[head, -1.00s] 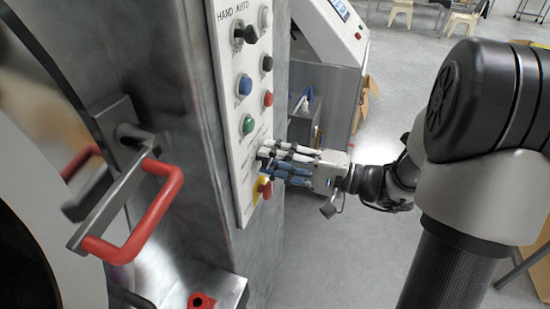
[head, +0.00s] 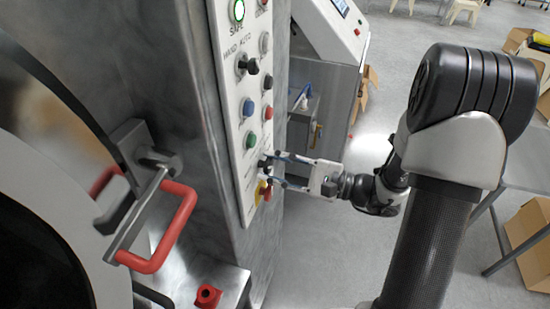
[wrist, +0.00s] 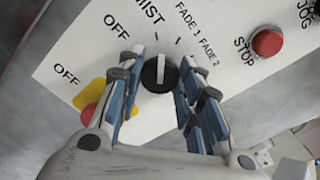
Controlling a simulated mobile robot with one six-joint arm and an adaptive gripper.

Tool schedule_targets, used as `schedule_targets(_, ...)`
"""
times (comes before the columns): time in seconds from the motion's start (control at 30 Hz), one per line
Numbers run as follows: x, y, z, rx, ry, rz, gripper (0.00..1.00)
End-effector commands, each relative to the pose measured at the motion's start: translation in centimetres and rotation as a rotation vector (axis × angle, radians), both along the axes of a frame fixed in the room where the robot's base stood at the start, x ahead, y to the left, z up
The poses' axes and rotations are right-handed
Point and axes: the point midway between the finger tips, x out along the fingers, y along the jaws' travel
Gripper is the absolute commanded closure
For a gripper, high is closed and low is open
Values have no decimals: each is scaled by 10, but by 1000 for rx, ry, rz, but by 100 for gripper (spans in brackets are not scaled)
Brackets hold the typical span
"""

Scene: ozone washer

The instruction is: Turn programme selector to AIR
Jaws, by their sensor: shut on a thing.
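The programme selector is a black round knob with a white pointer bar (wrist: 160,73), low on the white control panel (head: 237,125). In the wrist view the bar points up, close to the tick below MIST. OFF, MIST, FADE 1 and FADE 2 are readable; I cannot see an AIR label. My gripper (wrist: 158,85) has its blue-padded fingers on either side of the knob, shut on it. In the head view my gripper (head: 273,170) reaches the panel from the right, and the knob (head: 264,163) shows between its fingers.
A red-and-yellow emergency button (head: 263,190) sits just below the selector. A green button (head: 250,141) and a red STOP button (wrist: 267,43) are close above. A red door handle (head: 165,235) juts out at left.

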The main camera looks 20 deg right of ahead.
Motion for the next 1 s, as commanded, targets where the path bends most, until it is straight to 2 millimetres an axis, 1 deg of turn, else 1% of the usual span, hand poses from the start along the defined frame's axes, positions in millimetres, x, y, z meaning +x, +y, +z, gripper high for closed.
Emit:
schedule_targets(0.03,0,0,4,28,39,0,91)
schedule_targets(1.0,0,0,3,570,785,0,91)
